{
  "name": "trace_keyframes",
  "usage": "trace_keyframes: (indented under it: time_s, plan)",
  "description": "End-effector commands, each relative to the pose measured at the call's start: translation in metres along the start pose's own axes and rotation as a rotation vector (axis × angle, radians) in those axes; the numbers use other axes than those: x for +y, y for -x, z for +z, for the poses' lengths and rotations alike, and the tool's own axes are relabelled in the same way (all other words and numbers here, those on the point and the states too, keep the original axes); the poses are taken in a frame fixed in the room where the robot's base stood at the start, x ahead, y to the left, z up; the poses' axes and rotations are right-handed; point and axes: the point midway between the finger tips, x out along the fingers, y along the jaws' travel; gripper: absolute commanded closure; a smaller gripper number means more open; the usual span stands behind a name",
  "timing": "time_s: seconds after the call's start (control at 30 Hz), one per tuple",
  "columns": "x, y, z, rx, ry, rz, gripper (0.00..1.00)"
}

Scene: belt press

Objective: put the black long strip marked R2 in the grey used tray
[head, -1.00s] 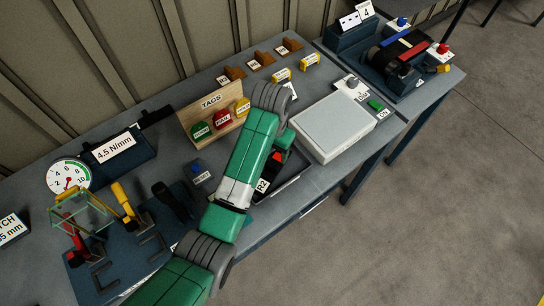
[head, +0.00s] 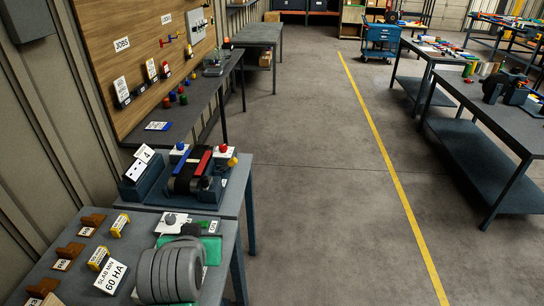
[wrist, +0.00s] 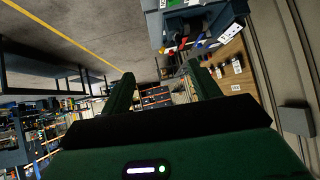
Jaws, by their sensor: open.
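I cannot make out the black strip marked R2 or the grey used tray in either view now. My gripper (wrist: 165,88) shows in the wrist view as two green fingers standing apart, with nothing between them. It points out over the floor and far shelves, with a bench at the upper right. In the head view only grey and green parts of my arm show, low over the near bench, and the fingertips are not visible.
The near bench holds brown wedges (head: 68,256), yellow blocks (head: 98,259) and a "SLAB MIN 60 HA" sign (head: 110,278). Beyond stands a blue press (head: 150,190) with a black roller and red and blue bars. The floor (head: 320,200) to the right is clear.

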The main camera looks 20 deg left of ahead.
Motion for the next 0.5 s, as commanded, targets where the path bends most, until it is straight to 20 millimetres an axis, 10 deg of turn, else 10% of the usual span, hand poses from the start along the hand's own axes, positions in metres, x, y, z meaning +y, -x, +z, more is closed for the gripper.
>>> trace_keyframes:
  time_s: [0.2, 0.4, 0.5]
  plan:
    - [0.145, 0.179, -0.123, 0.7, -0.043, 0.204, 0.38]
    - [0.195, 0.346, -0.143, 1.151, 0.025, 0.388, 0.38]
    - [0.199, 0.389, -0.14, 1.258, 0.053, 0.437, 0.38]
